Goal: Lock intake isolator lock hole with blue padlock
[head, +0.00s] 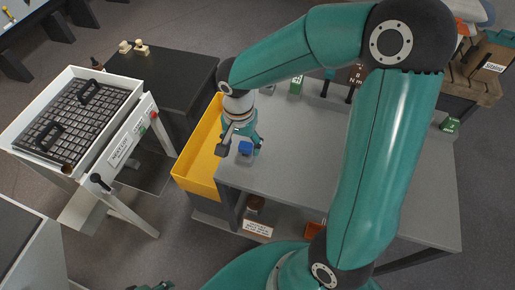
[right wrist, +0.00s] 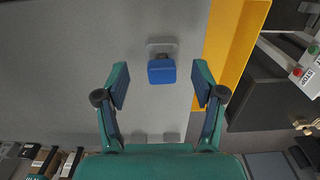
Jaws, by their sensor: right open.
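The blue padlock (head: 246,147) lies on the grey bench top near its left end. In the right wrist view the padlock (right wrist: 162,72) has its blue body nearer to me and a pale shackle beyond it. My right gripper (head: 241,145) is over it, fingers pointing down. In the right wrist view the open fingers (right wrist: 160,82) stand on either side of the padlock, with a gap on both sides. A dark teal part at the bottom edge of the head view may be my left gripper (head: 152,287), mostly cut off. I cannot make out the isolator lock hole.
A yellow bin (head: 195,175) stands against the bench's left end. Further left is a white machine (head: 112,150) with a dark grid, a black lever (head: 99,181) and red and green buttons. A dark cabinet (head: 170,85) stands behind.

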